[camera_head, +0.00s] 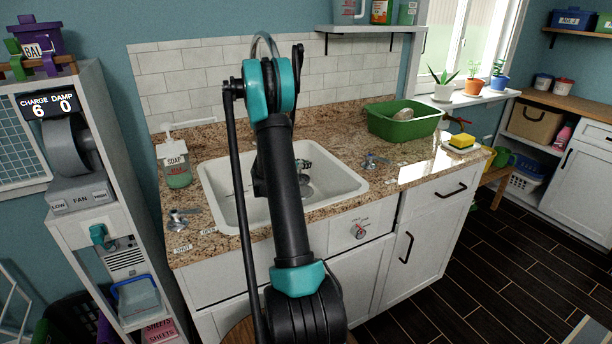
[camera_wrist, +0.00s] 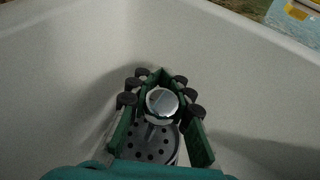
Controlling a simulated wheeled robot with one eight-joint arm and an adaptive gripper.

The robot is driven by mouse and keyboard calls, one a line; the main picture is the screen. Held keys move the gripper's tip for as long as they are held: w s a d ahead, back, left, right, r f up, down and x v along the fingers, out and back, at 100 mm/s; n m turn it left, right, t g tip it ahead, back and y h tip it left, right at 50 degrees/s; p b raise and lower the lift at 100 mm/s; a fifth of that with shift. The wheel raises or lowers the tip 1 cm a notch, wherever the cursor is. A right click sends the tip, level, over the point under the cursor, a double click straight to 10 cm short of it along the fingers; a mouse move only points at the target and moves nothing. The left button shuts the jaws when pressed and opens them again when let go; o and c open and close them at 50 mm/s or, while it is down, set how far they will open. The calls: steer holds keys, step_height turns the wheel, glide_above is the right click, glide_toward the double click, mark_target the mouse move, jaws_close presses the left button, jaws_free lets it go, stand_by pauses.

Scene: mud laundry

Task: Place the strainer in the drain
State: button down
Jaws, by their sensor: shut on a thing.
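My gripper (camera_wrist: 160,100) is shut on the round metal knob of the strainer (camera_wrist: 150,145) in the wrist view. The strainer's perforated metal disc shows below the knob, between and beyond the green fingers. In the head view my gripper (camera_head: 303,163) is inside the white sink (camera_head: 225,205), partly hidden by my arm. A small round metal shape shows under it on the sink floor, and I cannot tell whether it is the strainer or the drain. The drain is not clearly visible in the wrist view. Whether the strainer touches the sink floor cannot be told.
Sink walls surround my gripper. A soap bottle (camera_head: 176,165) stands left of the sink, a tap handle (camera_head: 180,218) is at the front left, and another (camera_head: 373,161) is on the right. A green tub (camera_head: 402,125) and a yellow sponge (camera_head: 461,141) are further right.

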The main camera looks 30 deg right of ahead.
steer(key=shift+a+f, duration=0.1)
steer(key=shift+f, duration=2.4)
steer(key=c, duration=1.6)
jaws_free()
steer(key=shift+f, duration=0.1)
steer(key=shift+c, duration=0.2)
steer(key=shift+a+r, duration=0.2)
steer(key=shift+a, duration=0.1)
steer(key=v, duration=1.1)
steer(key=shift+s, duration=0.15)
steer(key=shift+a, duration=0.15)
